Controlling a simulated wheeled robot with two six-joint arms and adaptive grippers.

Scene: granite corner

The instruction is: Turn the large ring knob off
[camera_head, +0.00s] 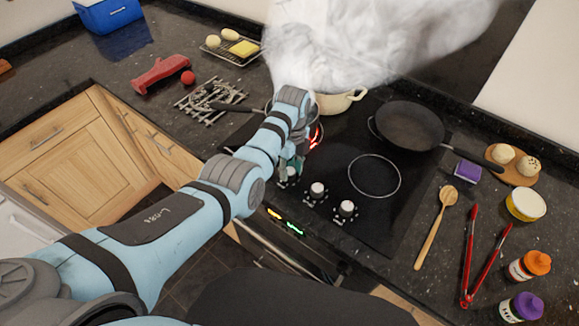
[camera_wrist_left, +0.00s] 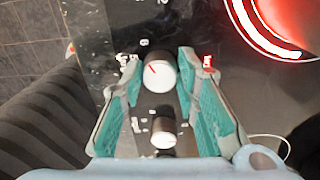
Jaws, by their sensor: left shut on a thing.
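A row of black knobs with white caps runs along the front of the black cooktop (camera_head: 335,228). My left gripper (camera_head: 290,166) is at the leftmost knob (camera_head: 289,178), which it partly hides in the head view. In the left wrist view my left gripper (camera_wrist_left: 160,75) is shut on a knob (camera_wrist_left: 160,72) whose white cap has a red mark. A second knob (camera_wrist_left: 163,140) shows below it between the fingers. A ring (camera_wrist_left: 262,30) glows red beside the gripper. My right gripper is out of view.
A cream pot (camera_head: 341,102) stands at the back under thick steam or smoke. A dark pan (camera_head: 410,125) sits at the back right. A wooden spoon (camera_head: 435,227), red tongs (camera_head: 468,255) and jars lie to the right.

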